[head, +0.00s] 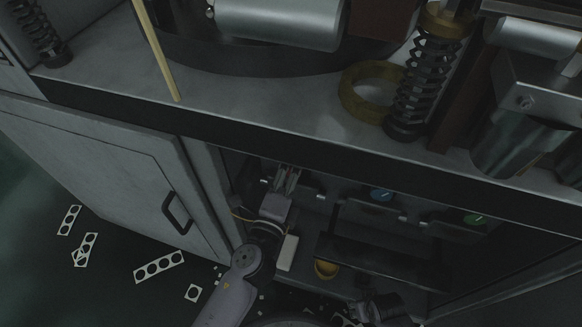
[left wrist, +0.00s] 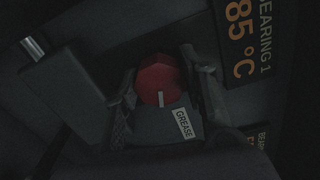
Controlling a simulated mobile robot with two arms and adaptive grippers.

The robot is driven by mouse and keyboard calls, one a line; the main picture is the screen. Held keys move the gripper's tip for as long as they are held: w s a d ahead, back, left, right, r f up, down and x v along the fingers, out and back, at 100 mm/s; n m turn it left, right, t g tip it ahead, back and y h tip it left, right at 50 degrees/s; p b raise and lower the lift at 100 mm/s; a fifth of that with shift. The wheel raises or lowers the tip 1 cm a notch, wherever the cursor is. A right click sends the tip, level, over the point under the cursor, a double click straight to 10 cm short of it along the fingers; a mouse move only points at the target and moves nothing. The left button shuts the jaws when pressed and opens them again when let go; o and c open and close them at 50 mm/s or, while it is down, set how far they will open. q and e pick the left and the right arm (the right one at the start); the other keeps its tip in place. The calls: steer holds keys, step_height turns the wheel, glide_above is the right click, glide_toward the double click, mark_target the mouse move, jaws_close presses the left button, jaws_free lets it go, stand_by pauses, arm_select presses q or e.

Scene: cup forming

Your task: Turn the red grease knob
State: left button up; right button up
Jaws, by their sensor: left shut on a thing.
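The red grease knob (left wrist: 159,76) shows in the left wrist view with a white pointer mark toward the bottom of the picture. A white GREASE label (left wrist: 182,123) sits just below it. My left gripper (left wrist: 163,92) has its two dark fingers on either side of the knob and is shut on it. In the head view my left gripper (head: 287,180) reaches into the dark recess under the machine top, and the knob is hidden there. My right gripper (head: 378,307) is low in the recess, dark, and its fingers are unclear.
A blue knob (head: 381,194) and a green knob (head: 474,219) sit on the panel to the right. A dark shelf (head: 385,262) juts out below them. A yellow ring (head: 326,269) lies beneath. A cabinet door (head: 130,175) with a handle stands left. Punched strips (head: 159,266) litter the floor.

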arm_select(q)
steer(key=shift+m, duration=0.3)
arm_select(e)
steer(key=shift+w, duration=0.2)
arm_select(q)
steer(key=shift+f, duration=0.1)
arm_select(e)
steer(key=shift+s, duration=0.15)
arm_select(q)
steer(key=o, duration=1.2)
steer(key=shift+c, duration=0.2)
arm_select(e)
steer(key=shift+s+f, duration=0.15)
steer(key=shift+s, duration=0.3)
arm_select(q)
steer(key=shift+s+a, duration=0.1)
steer(key=shift+s, duration=0.15)
steer(key=v, duration=1.1)
steer(key=shift+s, duration=0.25)
arm_select(e)
steer(key=shift+w, duration=0.3)
